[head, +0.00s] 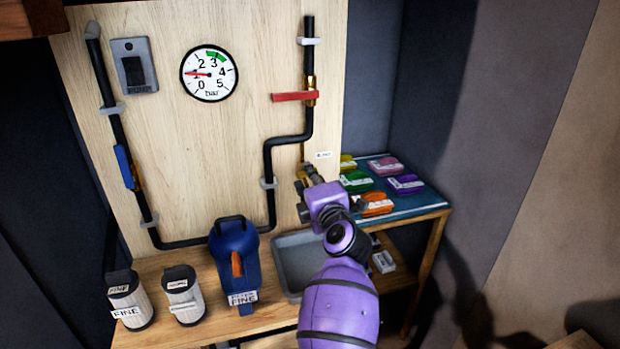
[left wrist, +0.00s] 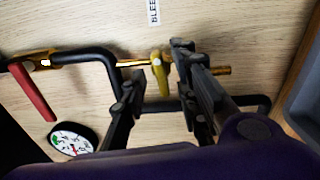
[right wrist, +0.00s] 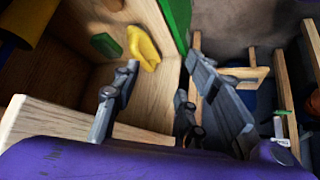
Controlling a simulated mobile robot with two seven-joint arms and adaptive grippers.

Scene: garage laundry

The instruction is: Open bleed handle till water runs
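The yellow bleed handle (left wrist: 159,73) shows in the left wrist view, on a thin brass pipe (left wrist: 213,70) near a label reading "BLEE" (left wrist: 154,12). My left gripper (left wrist: 158,64) is open, with one finger on each side of the handle; I cannot tell whether either touches it. No running water shows. My right gripper (right wrist: 162,80) is open and empty, near a wooden compartment holding a yellow object (right wrist: 144,48).
The gauge (head: 209,73) has its red needle near 1. A red lever (head: 295,96) lies across the right pipe; a blue lever (head: 125,167) runs along the left pipe. A grey tray (head: 283,281) lies below. Canisters and coloured packs stand around it.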

